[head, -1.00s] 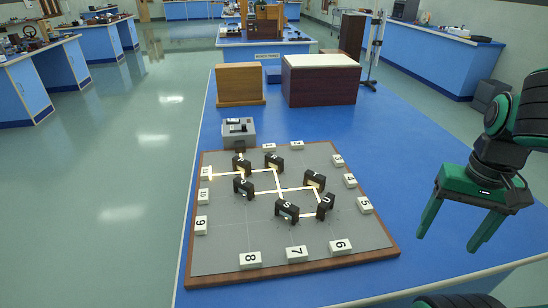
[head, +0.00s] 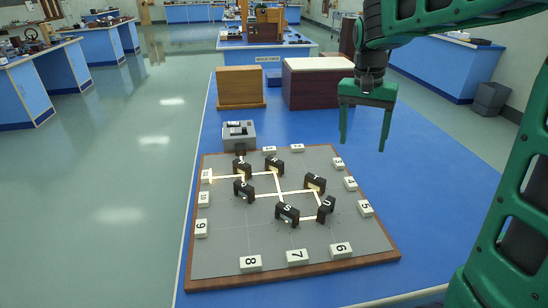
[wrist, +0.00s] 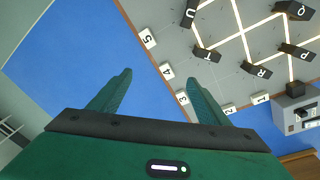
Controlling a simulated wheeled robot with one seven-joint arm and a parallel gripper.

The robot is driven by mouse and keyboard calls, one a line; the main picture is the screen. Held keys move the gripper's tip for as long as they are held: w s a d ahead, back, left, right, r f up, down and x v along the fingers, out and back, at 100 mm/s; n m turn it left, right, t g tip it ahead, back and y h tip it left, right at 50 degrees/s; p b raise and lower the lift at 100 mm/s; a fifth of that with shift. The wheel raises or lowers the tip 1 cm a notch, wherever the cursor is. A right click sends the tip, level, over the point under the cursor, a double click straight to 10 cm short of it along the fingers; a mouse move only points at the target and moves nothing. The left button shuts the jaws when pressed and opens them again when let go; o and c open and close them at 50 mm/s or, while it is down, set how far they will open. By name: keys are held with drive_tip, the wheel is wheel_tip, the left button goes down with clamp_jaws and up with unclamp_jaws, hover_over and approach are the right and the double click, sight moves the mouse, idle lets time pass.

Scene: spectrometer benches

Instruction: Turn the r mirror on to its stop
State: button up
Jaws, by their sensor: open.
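The R mirror (head: 274,166) is a small dark block near the board's far edge, just in front of the 1 tile; in the wrist view its letter R shows on top (wrist: 257,70). Bright beam lines meet it. Its stop cannot be made out. My gripper (head: 364,147) is open and empty, fingers pointing down, to the right of the R mirror and above the blue table by the board's far right corner. In the wrist view my gripper (wrist: 161,80) has its fingers spread over blue tabletop, apart from the mirror.
Similar mirrors P (head: 242,167), Q (head: 243,189), T (head: 315,182), U (head: 326,206) and S (head: 287,213) stand on the grey board. Numbered tiles line its edge. A grey lamp box (head: 239,134) stands behind it. Wooden (head: 240,87) and dark red (head: 318,86) boxes are farther back.

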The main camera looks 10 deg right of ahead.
drive_tip(key=w+a+f, duration=0.2)
drive_tip(key=w+a, duration=0.8)
drive_tip(key=a, duration=0.1)
drive_tip(key=m+y, duration=0.1)
approach(274, 160)
wheel_tip(274, 160, down, 8)
drive_tip(key=shift+w+d+f, duration=0.1)
drive_tip(key=shift+d+f, duration=0.05)
drive_tip(key=shift+f, duration=0.1)
drive_tip(key=c, duration=1.1)
